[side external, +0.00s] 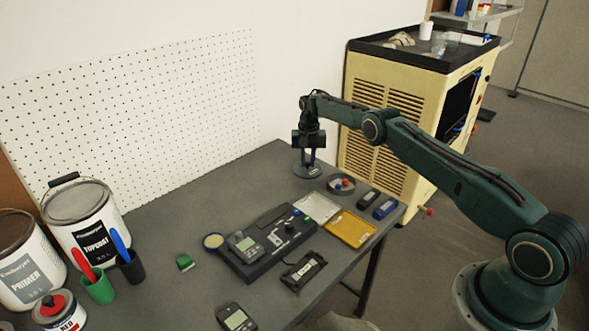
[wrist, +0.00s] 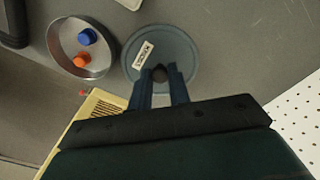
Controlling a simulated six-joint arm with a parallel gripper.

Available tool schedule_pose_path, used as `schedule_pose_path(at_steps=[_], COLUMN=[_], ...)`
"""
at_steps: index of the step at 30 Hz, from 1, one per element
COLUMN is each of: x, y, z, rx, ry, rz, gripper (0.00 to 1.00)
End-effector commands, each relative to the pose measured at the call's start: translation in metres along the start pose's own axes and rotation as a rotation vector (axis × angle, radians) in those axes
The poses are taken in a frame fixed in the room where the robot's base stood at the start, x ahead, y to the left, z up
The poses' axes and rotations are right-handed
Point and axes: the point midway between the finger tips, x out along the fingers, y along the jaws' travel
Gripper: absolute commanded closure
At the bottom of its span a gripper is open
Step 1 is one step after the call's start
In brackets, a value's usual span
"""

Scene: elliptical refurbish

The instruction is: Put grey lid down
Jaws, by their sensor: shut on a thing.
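The grey lid (wrist: 181,52) is a round blue-grey disc with a white label and a dark knob in its middle. In the side external view the lid (side external: 299,171) is at the far end of the table, under my gripper. My gripper (wrist: 160,76) points down with its two fingers closed around the knob. My gripper (side external: 309,160) also shows in the side external view. The lid looks level and at or very near the tabletop; I cannot tell whether it touches.
A round metal dish (wrist: 63,48) with a blue and an orange cap sits close beside the lid. A white tray (side external: 317,207) and a yellow tray (side external: 351,229) lie nearer. A pegboard (side external: 130,110) stands behind the table. The table left of the lid is clear.

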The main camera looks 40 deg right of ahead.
Motion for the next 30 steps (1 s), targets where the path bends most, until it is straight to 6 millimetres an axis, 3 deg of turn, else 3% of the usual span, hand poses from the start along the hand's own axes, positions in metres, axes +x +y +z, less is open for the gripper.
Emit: schedule_pose_path(at_steps=[8,21,30], x=[0.006,0.042,0.043], y=[0.0,0.0,0.0], z=[0.0,0.0,0.0], rx=[0.0,0.0,0.0], ry=[0.0,0.001,0.001], rz=[0.0,0.0,0.0], gripper=[1.0,1.0,1.0])
